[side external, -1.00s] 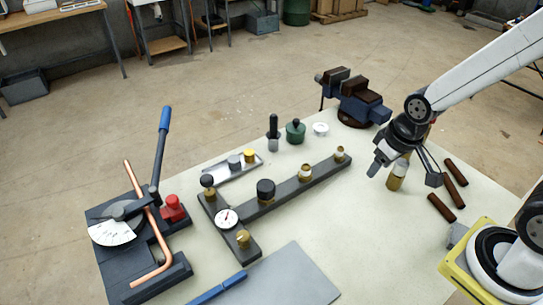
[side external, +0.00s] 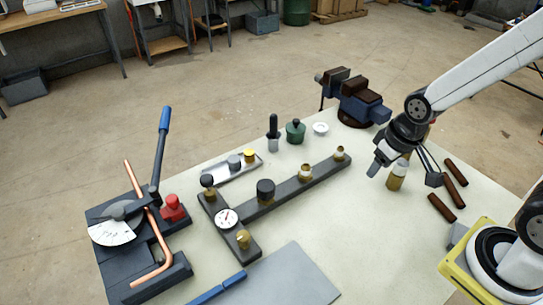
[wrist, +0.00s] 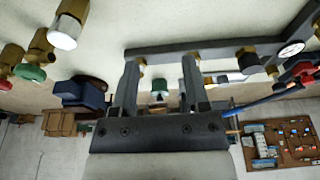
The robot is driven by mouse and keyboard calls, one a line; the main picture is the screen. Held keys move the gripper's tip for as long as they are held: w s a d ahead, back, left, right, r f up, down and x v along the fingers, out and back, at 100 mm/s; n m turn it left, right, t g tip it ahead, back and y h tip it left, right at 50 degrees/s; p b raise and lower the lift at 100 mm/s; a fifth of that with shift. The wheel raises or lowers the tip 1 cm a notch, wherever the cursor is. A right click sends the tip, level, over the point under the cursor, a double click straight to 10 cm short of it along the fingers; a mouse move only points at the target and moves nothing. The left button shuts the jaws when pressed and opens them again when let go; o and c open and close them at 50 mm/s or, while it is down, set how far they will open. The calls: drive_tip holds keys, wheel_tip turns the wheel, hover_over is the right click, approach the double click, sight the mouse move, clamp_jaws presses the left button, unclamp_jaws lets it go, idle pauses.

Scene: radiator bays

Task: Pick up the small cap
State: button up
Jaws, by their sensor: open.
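A silver tray (side external: 222,174) lies behind the dark manifold bar and holds a grey cap (side external: 234,162) and a yellow cap (side external: 249,156); I cannot tell which is the small cap. My gripper (side external: 405,172) is open and empty over the right part of the table, well to the right of the tray. It stands close to a brass piece with a white top (side external: 396,178), which is not between the jaws in the wrist view. There the gripper (wrist: 160,70) shows two spread fingers, with a green pot (wrist: 159,87) seen beyond the gap.
The dark manifold bar (side external: 300,182) carries brass fittings, a black knob and a gauge. A vise (side external: 354,98) stands at the back, a pipe bender (side external: 130,235) at the left. Brown rods (side external: 455,172) lie at the right.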

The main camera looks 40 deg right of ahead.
drive_tip(key=shift+c, duration=0.2)
drive_tip(key=n+y, duration=0.3)
drive_tip(key=n, duration=0.6)
approach(249, 152)
wheel_tip(249, 152, down, 2)
drive_tip(key=shift+a+f+t, duration=0.2)
drive_tip(key=shift+t, duration=0.1)
drive_tip(key=shift+f, duration=0.1)
drive_tip(key=shift+x, duration=1.25)
drive_tip(key=shift+x, duration=2.6)
